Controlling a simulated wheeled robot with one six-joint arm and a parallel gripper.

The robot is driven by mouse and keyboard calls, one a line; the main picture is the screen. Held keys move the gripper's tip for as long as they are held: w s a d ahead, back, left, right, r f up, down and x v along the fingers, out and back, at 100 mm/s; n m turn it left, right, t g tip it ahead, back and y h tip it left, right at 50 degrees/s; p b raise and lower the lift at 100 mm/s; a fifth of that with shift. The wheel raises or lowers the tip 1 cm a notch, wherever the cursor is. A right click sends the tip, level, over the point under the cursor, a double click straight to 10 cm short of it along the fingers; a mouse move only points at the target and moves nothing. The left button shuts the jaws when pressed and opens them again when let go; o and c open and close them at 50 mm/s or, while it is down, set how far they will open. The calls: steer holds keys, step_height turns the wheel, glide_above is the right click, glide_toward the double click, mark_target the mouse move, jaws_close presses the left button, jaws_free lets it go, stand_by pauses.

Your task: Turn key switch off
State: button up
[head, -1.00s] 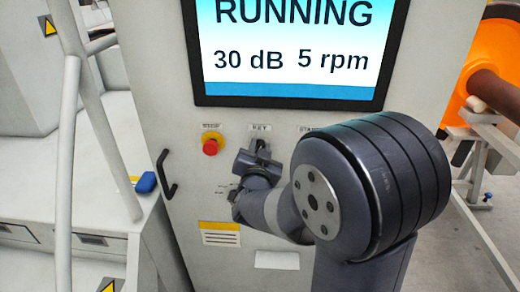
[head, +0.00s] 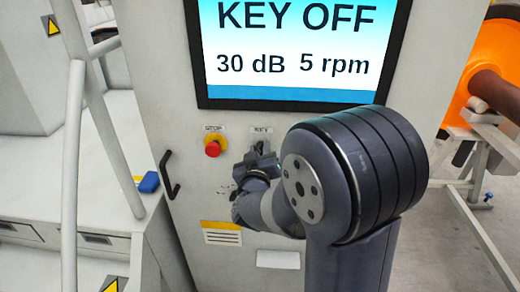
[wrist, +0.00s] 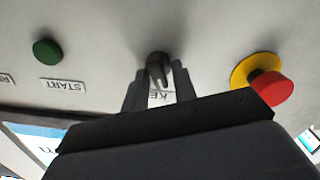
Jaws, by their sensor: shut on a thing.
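The key switch (wrist: 157,66) is a small dark knob on the grey panel, seen in the wrist view above its upside-down KEY label. My gripper (wrist: 158,92) has a finger on each side of it and is shut on it. In the head view my gripper (head: 262,160) is at the panel just below the KEY label (head: 262,130), and it hides the key switch there. The screen (head: 298,50) above reads KEY OFF, 30 dB and 5 rpm.
A red stop button (head: 213,147) on a yellow base sits left of the key. A green START button (wrist: 47,52) shows in the wrist view; my arm hides it in the head view. A black handle (head: 170,176) stands out from the panel's left edge.

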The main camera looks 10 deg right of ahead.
steer(key=shift+n, duration=0.7)
steer(key=o, duration=0.7)
steer(key=shift+a, duration=0.1)
steer(key=b+v, duration=0.1)
steer(key=v, duration=0.9)
steer(key=shift+s, duration=0.4)
steer(key=p+x, duration=0.1)
steer(key=x, duration=1)
steer(key=shift+a, duration=0.1)
